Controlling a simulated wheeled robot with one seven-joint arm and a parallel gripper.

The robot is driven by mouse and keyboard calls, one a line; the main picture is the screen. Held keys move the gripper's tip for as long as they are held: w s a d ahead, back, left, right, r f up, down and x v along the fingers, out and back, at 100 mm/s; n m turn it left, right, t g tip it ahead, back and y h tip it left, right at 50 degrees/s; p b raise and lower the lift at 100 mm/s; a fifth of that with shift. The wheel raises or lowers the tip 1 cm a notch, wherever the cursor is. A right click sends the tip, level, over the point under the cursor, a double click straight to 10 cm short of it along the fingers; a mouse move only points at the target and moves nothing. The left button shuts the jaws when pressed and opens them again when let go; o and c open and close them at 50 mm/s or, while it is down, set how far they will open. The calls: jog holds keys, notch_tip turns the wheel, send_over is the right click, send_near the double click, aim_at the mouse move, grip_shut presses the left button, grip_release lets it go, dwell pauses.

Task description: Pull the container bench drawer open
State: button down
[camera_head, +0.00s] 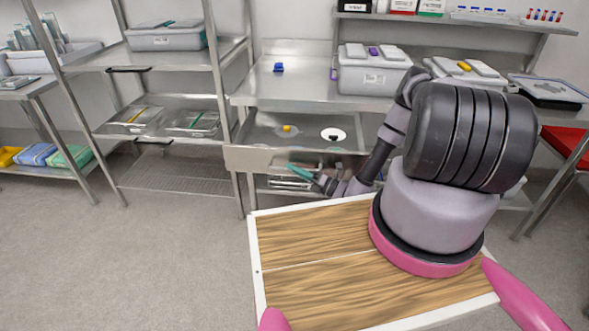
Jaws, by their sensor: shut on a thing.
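The container bench (290,95) is a steel bench at centre. Its drawer (245,158) is under the top and stands out from the bench, so its inside shows from above. A yellow item and a white disc with a dark centre lie in it. My gripper (303,171), with teal fingers, is low at the drawer's front. It is shut, apparently on the drawer handle. The handle itself is hidden by my gripper and arm, and the exact contact is too small to see. My arm also covers the drawer's right part.
A grey lidded container (370,72) and a blue item (278,67) stand on the bench top. A steel rack (165,62) with black-handled drawers stands to the left. A red-topped stand (568,143) is at right. The floor (130,250) at front left is clear.

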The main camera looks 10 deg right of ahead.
jog(key=shift+d, duration=0.1)
jog(key=c, duration=0.8)
grip_release()
jog(key=shift+c, duration=0.2)
jog(key=shift+d, duration=0.1)
jog(key=v, duration=1)
jog(key=shift+s+d+f, duration=0.15)
jog(key=shift+s+d, duration=0.05)
jog(key=shift+s, duration=0.05)
